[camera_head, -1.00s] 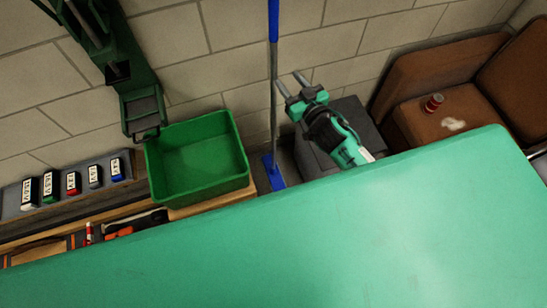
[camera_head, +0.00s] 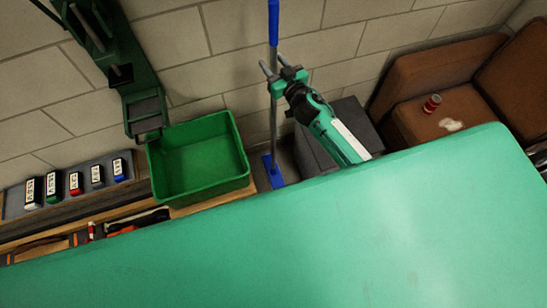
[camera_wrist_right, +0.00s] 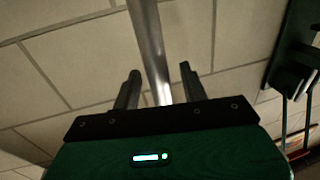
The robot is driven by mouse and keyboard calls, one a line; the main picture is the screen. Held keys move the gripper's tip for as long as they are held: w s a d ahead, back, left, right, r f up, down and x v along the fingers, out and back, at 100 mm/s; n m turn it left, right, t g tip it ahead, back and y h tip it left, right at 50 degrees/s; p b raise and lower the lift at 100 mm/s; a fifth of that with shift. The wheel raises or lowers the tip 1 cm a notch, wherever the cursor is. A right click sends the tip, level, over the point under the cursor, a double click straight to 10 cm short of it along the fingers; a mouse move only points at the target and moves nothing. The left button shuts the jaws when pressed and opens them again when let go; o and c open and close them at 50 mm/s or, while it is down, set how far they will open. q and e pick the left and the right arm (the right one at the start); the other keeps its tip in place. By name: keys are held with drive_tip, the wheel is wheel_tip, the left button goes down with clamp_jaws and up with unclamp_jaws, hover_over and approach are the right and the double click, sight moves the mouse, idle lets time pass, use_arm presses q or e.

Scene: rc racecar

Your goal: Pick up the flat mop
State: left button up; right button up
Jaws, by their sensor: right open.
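The flat mop stands upright against the wall, with a blue grip (camera_head: 273,22), a thin silver pole (camera_head: 273,130) and a blue foot (camera_head: 273,172) on the floor. My right gripper (camera_head: 273,63) is open at the upper pole, just below the blue grip, one finger to each side of it. In the right wrist view the silver pole (camera_wrist_right: 149,40) runs down between the open fingers (camera_wrist_right: 160,84), with gaps on both sides. The gripper hides a short part of the pole in the head view. My left gripper is not in view.
A green bin (camera_head: 200,160) stands left of the mop, near a dark green machine (camera_head: 125,75). A dark grey box (camera_head: 345,135) sits to the right, with brown seats (camera_head: 440,80) beyond. A green surface (camera_head: 300,240) fills the foreground.

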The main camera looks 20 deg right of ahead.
clamp_jaws()
drive_tip(key=shift+r, duration=0.15)
